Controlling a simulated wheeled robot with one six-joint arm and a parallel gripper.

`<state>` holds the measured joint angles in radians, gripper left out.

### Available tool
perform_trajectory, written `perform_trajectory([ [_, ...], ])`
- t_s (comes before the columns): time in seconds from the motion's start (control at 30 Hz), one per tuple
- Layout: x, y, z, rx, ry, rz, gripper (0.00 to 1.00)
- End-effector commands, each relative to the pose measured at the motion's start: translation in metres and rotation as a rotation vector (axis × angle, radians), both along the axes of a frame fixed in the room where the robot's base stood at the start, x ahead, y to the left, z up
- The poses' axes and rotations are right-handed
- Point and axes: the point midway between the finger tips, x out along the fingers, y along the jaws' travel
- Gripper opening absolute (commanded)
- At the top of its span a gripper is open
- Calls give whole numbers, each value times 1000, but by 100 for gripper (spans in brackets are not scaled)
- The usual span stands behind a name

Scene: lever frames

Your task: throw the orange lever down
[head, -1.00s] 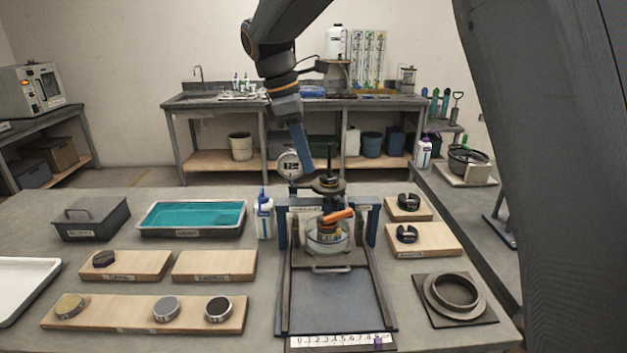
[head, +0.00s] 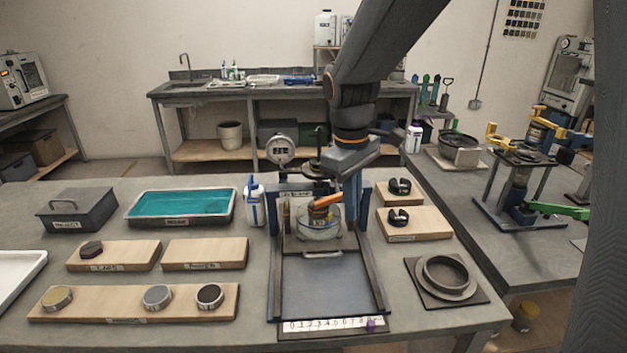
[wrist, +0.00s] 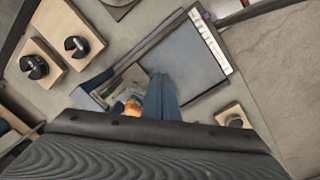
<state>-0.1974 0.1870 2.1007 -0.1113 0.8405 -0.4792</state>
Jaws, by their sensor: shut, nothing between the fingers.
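The orange lever (head: 328,201) sits on the press-like device in the blue frame, above a clear round dish (head: 318,224). It lies close to level, its right end slightly raised. In the wrist view the orange lever (wrist: 132,107) shows just left of my fingers. My gripper (head: 351,195) is shut and empty, pointing down by the right end of the lever. Its blue fingers (wrist: 162,97) show together in the wrist view. I cannot tell whether they touch the lever. The arm and fingers hide part of the frame's right side.
A dial gauge (head: 281,150) stands behind the device at left, with a white bottle (head: 254,200) beside it. Wooden boards (head: 414,223) with dark clips are close on the right. A grey ring (head: 447,277) lies front right. The plate (head: 322,285) before the device is bare.

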Motion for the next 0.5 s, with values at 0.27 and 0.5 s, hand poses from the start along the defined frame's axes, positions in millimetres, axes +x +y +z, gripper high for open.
perform_trajectory([
  [0.27,-94,-60,-68,110,-92,-590,0],
  [0.5,-120,-71,-83,136,-118,-748,0],
])
